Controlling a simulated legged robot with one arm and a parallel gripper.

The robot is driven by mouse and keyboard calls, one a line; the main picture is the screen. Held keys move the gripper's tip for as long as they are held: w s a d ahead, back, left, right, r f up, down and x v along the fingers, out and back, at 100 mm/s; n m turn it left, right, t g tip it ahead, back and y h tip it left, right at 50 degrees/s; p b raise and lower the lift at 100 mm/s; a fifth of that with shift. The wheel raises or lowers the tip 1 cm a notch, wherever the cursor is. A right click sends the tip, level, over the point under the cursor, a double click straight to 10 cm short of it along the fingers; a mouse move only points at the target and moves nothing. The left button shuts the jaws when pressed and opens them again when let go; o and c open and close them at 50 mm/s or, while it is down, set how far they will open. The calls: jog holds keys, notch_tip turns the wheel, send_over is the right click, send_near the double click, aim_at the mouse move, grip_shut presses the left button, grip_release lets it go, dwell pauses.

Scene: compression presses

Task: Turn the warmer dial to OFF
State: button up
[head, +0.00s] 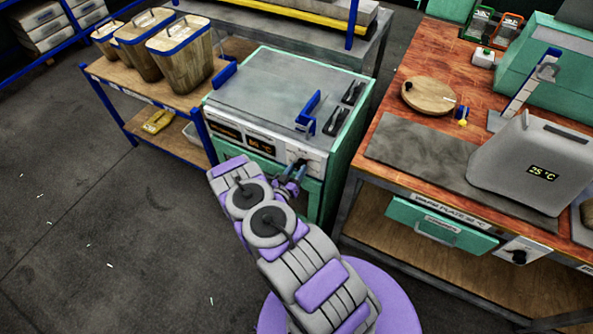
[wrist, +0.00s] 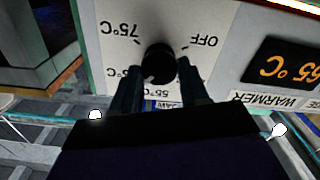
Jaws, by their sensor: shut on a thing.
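The warmer dial (wrist: 159,62) is a round black knob on a pale panel in the wrist view, which shows the panel's lettering upside down. OFF, 75°C and a partly hidden 55°C are printed around it. A small light mark shows at the knob's lower left edge. My gripper (wrist: 161,70) is shut on the dial, one dark finger on each side. In the head view my gripper (head: 296,172) is at the right part of the front panel of the green, grey-topped warmer (head: 285,85). An orange display (wrist: 283,66) beside the WARMER label reads 65°C.
A wooden bench (head: 395,80) with a grey plate and a grey box reading 25°C stands to the right. A shelf (head: 110,75) with several bins stands to the left. Open floor (head: 100,220) lies at the lower left.

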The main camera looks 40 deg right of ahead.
jog(key=n, duration=0.3)
jog(key=shift+w+a+n, duration=0.1)
jog(key=shift+w+n, duration=0.1)
jog(key=shift+n, duration=0.2)
jog(key=n, duration=0.4)
jog(key=shift+f+n+b, duration=0.1)
jog(key=shift+n+b, duration=0.2)
jog(key=n, duration=0.4)
jog(key=shift+w+n, duration=0.1)
jog(key=shift+n, duration=0.2)
jog(key=n, duration=0.3)
jog(key=shift+a+f+n, duration=0.1)
jog(key=shift+f+n, duration=0.05)
jog(key=shift+n, duration=0.15)
jog(key=n, duration=0.3)
jog(key=shift+f+n, duration=0.1)
jog(key=shift+n, duration=0.2)
jog(key=n, duration=0.4)
jog(key=shift+f+n, duration=0.1)
jog(key=shift+n, duration=0.2)
jog(key=n, duration=0.4)
jog(key=shift+s, duration=0.2)
jog(key=shift+n, duration=1.7)
jog(key=shift+d+n, duration=0.2)
jog(key=shift+n, duration=0.1)
